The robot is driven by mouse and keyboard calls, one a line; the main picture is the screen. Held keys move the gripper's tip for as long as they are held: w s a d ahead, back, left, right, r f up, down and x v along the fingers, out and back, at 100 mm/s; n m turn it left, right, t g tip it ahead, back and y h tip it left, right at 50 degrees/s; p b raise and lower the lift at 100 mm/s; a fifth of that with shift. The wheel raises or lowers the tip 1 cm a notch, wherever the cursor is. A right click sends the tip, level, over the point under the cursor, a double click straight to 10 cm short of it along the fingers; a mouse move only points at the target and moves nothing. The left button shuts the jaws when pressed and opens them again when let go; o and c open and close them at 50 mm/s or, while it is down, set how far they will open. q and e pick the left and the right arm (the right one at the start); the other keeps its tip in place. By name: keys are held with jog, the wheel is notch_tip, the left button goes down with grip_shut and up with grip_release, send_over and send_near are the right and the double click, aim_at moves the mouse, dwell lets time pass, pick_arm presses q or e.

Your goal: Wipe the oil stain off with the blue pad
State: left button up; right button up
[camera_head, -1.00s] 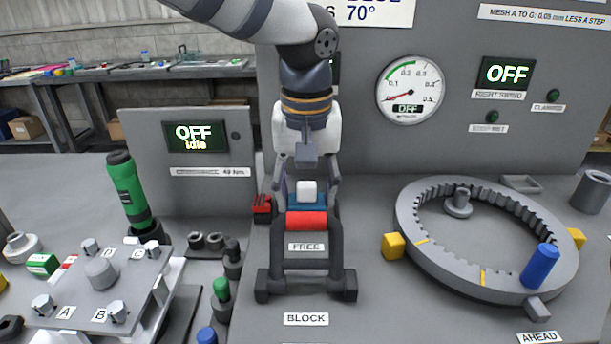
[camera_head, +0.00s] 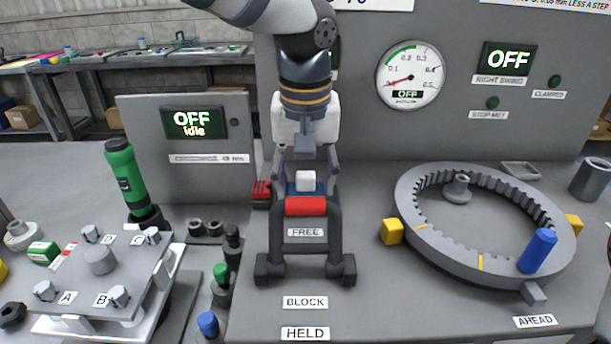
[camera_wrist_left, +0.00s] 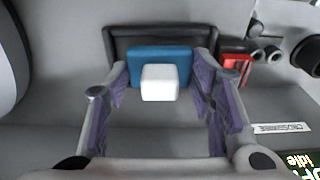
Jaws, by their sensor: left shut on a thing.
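The blue pad (camera_head: 320,188) has a white block (camera_head: 305,180) on it and is between the fingers of my left gripper (camera_head: 305,185), just behind the red bar of a black stand. In the left wrist view the blue pad (camera_wrist_left: 160,55) lies between the two purple-lined fingers, which are shut on its sides; the white block (camera_wrist_left: 160,83) faces the camera. A dark tray-like edge (camera_wrist_left: 155,31) shows beyond the pad. I cannot tell whether the pad touches a surface below. No oil stain can be made out. My right gripper is not in view.
The black stand (camera_head: 306,270) with a red bar (camera_head: 306,206) is close in front. A toothed ring (camera_head: 410,215) with a blue peg (camera_head: 538,250) is at right. A green-black tool (camera_head: 123,175) and a bolted plate (camera_head: 75,268) are at left.

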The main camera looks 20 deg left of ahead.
pick_arm(q)
jog(key=shift+f, duration=0.5)
jog(key=shift+s+a, duration=0.1)
jog(key=shift+a, duration=0.35)
jog(key=shift+d+r, duration=0.2)
jog(key=shift+d, duration=0.3)
jog(key=shift+a+f, duration=0.15)
jog(key=shift+a, duration=0.35)
jog(key=shift+d+f, duration=0.15)
jog(key=shift+d, duration=0.45)
